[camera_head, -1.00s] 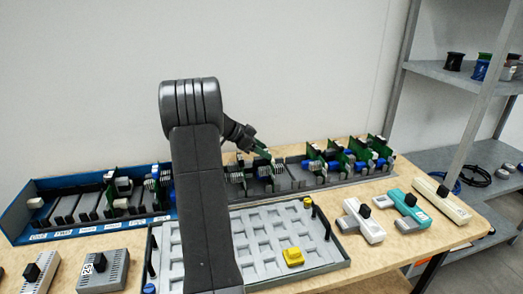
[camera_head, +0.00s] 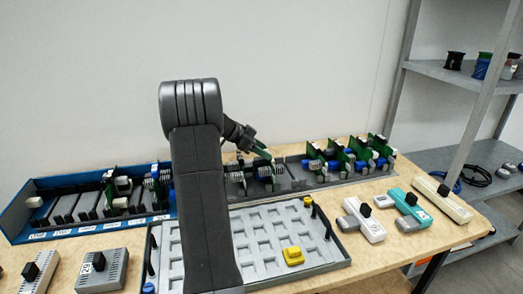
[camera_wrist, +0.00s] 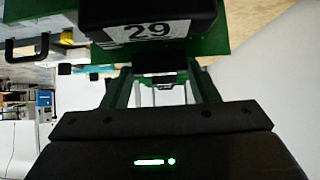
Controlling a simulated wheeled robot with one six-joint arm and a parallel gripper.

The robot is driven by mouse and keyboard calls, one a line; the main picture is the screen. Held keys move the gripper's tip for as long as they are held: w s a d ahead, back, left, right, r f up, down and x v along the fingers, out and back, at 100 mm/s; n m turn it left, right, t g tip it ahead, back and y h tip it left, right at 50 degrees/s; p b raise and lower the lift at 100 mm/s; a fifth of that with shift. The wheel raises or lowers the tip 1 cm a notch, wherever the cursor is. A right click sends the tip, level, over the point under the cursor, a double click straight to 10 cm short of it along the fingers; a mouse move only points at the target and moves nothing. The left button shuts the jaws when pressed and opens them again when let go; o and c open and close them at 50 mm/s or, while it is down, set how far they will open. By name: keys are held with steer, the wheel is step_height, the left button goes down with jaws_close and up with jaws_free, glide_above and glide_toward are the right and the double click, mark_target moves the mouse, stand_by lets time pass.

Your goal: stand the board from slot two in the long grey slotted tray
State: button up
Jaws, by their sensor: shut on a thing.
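My gripper (camera_head: 262,152) is at the left part of the long grey slotted tray (camera_head: 296,184), just above the boards there. In the wrist view the gripper (camera_wrist: 163,72) is shut on a green board (camera_wrist: 216,38). The board carries a black block with a white label reading 29. In the head view the held board is hard to tell from the gripper and the boards around it. I cannot tell whether its lower edge touches the tray. Several green boards (camera_head: 345,158) with blue and grey parts stand upright in the tray's right part.
A blue tray (camera_head: 25,222) with labelled slots stands at the left, partly hidden by my arm. A grey pocketed tray (camera_head: 335,262) with a yellow block (camera_head: 293,256) lies in front. Grey, teal and white modules lie at the front. Metal shelves (camera_head: 445,72) stand at the right.

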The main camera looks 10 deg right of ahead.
steer(key=shift+f, duration=0.15)
steer(key=o, duration=1.4)
steer(key=shift+r+b, duration=0.2)
steer(key=shift+b, duration=0.3)
steer(key=shift+r+p, duration=0.3)
steer(key=shift+r, duration=1.45)
stand_by(0.5)
step_height(320, 180, up, 7)
steer(key=p, duration=0.2)
steer(key=shift+p, duration=0.4)
